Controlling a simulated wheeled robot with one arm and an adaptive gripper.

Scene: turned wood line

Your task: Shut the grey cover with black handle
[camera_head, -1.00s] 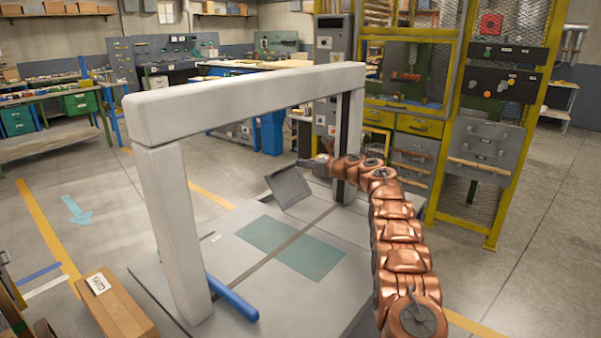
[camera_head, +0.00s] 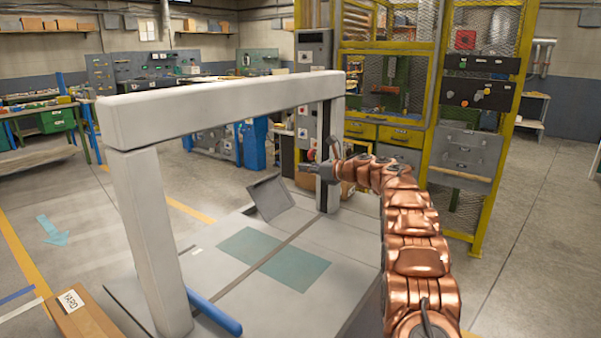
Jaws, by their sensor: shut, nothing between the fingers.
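A tilted dark grey panel (camera_head: 270,198), which looks like the cover, stands raised at the back of the low grey platform (camera_head: 318,248). No black handle can be made out on it. My gripper (camera_head: 304,166) is shut and empty, with its tip pointing left. It is above and to the right of the panel's upper edge, in front of the right post of the white frame, and looks apart from the panel. The exact depth gap cannot be told.
A white frame (camera_head: 225,103) spans the platform, with a thick left post (camera_head: 153,240) near me. A blue bar (camera_head: 214,311) lies at the front. A cardboard box (camera_head: 86,318) is at lower left. A yellow mesh cabinet (camera_head: 433,100) stands behind my arm.

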